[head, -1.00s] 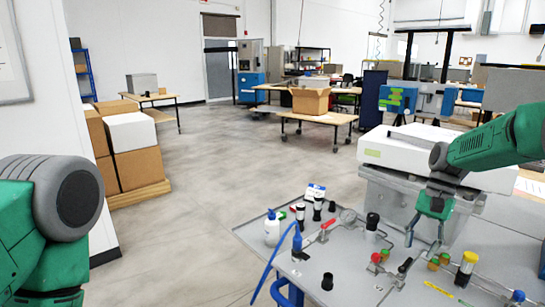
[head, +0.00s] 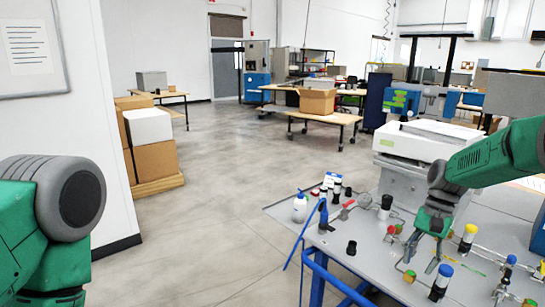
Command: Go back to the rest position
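My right arm comes in from the right edge, green with dark grey joints. Its gripper (head: 422,256) hangs over the grey table (head: 300,212), pointing down, with its two fingers apart and nothing visible between them. It is in front of the white and grey analyser (head: 413,141). Of my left arm only a green link and a big grey joint show at the left edge; the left gripper is out of view.
A blue frame rail (head: 335,281) runs along the front. Cardboard boxes (head: 155,160) stand at the left. The floor between is clear.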

